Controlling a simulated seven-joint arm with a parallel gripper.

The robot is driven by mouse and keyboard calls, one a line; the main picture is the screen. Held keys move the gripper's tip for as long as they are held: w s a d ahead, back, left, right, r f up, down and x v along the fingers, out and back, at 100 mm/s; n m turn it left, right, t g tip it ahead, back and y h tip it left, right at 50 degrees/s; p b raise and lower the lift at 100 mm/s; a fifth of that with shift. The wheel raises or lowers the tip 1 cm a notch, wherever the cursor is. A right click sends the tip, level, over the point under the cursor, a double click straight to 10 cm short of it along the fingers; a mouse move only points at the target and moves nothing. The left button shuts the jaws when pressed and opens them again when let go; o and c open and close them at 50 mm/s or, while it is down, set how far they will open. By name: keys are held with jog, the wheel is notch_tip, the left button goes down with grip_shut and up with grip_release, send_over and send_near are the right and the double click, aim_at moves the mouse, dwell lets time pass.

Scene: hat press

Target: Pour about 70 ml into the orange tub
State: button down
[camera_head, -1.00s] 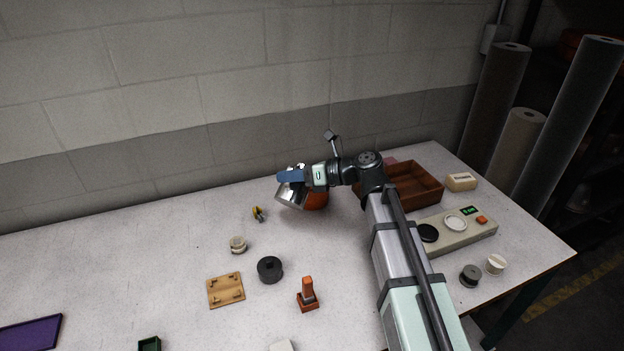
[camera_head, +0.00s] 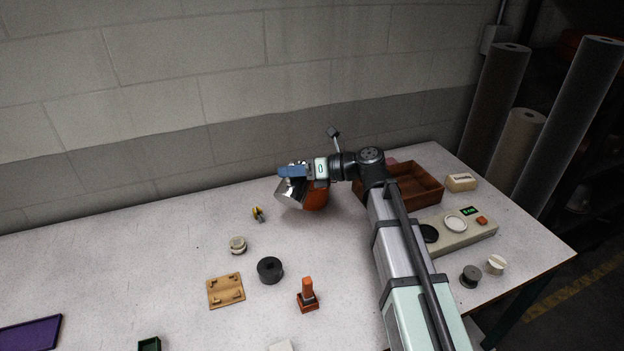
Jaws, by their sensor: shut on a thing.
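My gripper (camera_head: 292,172) is shut on a shiny metal vessel (camera_head: 291,192), which it holds tilted near the back of the table. The orange tub (camera_head: 317,197) shows just behind and to the right of the metal vessel, partly hidden by the vessel and my gripper. I cannot see any liquid, nor the inside of either. I cannot tell whether the vessel touches the tub.
A brown wooden tray (camera_head: 421,192) stands right of my gripper, with a scale-like device (camera_head: 460,234) in front of it. The left table is mostly clear.

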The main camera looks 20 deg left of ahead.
aim_at(287, 190)
jog(key=shift+w+m+g, duration=0.3)
jog(key=shift+w+m, duration=0.2)
jog(key=shift+w, duration=0.05)
dwell(2.2)
jog(key=shift+s+f+n+t, duration=0.25)
jog(key=shift+s+f+n, duration=0.1)
jog(key=shift+s+n, duration=0.25)
jog(key=shift+s+f+n+t, duration=0.25)
jog(key=shift+s+f+n, duration=0.1)
jog(key=shift+s+n, duration=0.2)
jog(key=shift+s+f+n+t+h, duration=0.25)
jog(key=shift+s+n+t, duration=0.2)
jog(key=shift+n+t, duration=0.25)
jog(key=shift+f, duration=0.2)
dwell(0.7)
